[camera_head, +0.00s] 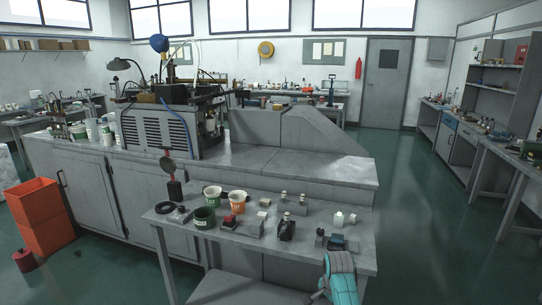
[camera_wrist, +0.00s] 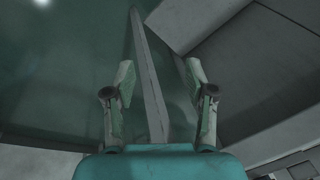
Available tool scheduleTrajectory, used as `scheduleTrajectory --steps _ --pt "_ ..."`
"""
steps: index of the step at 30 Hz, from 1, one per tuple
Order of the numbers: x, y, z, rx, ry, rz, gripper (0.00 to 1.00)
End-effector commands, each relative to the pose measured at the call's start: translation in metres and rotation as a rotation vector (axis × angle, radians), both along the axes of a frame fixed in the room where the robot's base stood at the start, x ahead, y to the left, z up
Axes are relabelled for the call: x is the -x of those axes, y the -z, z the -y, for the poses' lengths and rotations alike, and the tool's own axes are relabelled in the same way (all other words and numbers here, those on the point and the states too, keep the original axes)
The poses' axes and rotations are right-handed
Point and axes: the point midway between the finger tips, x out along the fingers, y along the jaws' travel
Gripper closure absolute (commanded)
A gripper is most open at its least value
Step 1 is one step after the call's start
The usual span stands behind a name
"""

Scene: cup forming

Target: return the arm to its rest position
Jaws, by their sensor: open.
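My gripper (camera_wrist: 159,80) is open in the wrist view, with two worn pale-green fingers spread apart and nothing between them. Behind the gap are the green floor and a long grey bar or edge. My teal arm (camera_head: 341,277) shows at the bottom right of the head view, at the front right corner of the small grey table (camera_head: 335,252). The fingers cannot be made out clearly in the head view.
Orange crates (camera_head: 42,215) stand at left. Green floor (camera_head: 440,235) is clear at right.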

Motion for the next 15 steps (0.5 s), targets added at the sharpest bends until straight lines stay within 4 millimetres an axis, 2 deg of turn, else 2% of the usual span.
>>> scheduleTrajectory --steps 1,6,15 --pt "0.013 0.022 0.0 0.005 -0.019 0.017 0.44" --pt "0.05 0.075 0.0 0.027 -0.092 0.096 0.44" --pt "0.131 0.143 0.0 0.08 -0.214 0.233 0.44"
